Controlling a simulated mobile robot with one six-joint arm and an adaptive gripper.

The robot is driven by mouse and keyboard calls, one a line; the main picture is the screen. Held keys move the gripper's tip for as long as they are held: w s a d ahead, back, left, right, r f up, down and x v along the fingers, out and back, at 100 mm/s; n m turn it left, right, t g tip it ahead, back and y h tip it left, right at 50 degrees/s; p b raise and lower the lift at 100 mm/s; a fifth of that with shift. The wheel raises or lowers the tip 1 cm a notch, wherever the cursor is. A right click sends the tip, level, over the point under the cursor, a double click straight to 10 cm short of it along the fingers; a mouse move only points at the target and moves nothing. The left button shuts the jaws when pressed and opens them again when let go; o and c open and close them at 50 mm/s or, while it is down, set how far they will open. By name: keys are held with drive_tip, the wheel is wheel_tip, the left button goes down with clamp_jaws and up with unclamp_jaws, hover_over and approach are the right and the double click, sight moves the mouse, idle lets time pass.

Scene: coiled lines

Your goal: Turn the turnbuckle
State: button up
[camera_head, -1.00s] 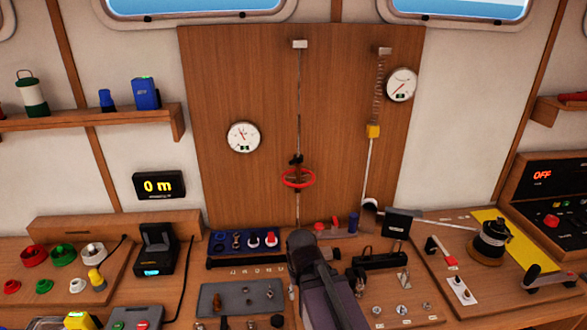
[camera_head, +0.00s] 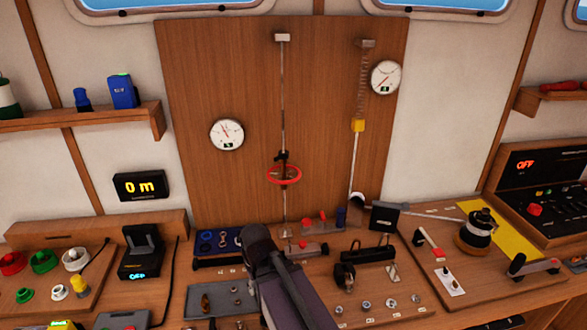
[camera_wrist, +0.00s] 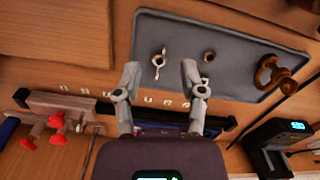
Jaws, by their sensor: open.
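The turnbuckle (camera_head: 281,158) hangs upright in a thin vertical line on the wooden wall panel, with a red ring (camera_head: 284,175) around its lower part. The line runs from a bracket at the top of the panel down to the bench. My arm stands below and in front of it in the head view and hides my fingers there. In the wrist view my gripper (camera_wrist: 160,82) is open and empty, its two fingers apart above the bench and the grey tray (camera_wrist: 225,50). The turnbuckle does not show in the wrist view.
Two round gauges, left (camera_head: 227,134) and right (camera_head: 386,77), flank the line. The bench below is crowded with fittings, a black winch drum (camera_head: 478,230) and switches. The panel around the turnbuckle is clear.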

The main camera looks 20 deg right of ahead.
drive_tip(key=shift+w, duration=0.1)
drive_tip(key=shift+w+d+r+y, duration=0.2)
drive_tip(key=shift+w+y, duration=0.1)
drive_tip(key=shift+w, duration=0.2)
drive_tip(key=w+d+r+t+y+p, duration=0.1)
drive_tip(key=w+d+r+y+p, duration=0.1)
drive_tip(key=w+d+r+y, duration=0.4)
drive_tip(key=m+t+y+p, duration=0.2)
drive_tip(key=t+y+p, duration=0.3)
drive_tip(key=t, duration=0.5)
approach(293, 168)
drive_tip(key=w+v, duration=0.1)
drive_tip(key=v, duration=0.3)
drive_tip(key=shift+s+d+r, duration=0.1)
drive_tip(key=shift+r, duration=0.1)
drive_tip(key=b+x, duration=0.1)
drive_tip(key=x, duration=0.3)
drive_tip(key=b+x, duration=0.1)
drive_tip(key=x, duration=0.4)
drive_tip(key=b+x, duration=0.1)
drive_tip(key=x, duration=0.4)
drive_tip(key=shift+s+f, duration=0.1)
drive_tip(key=shift+f, duration=0.2)
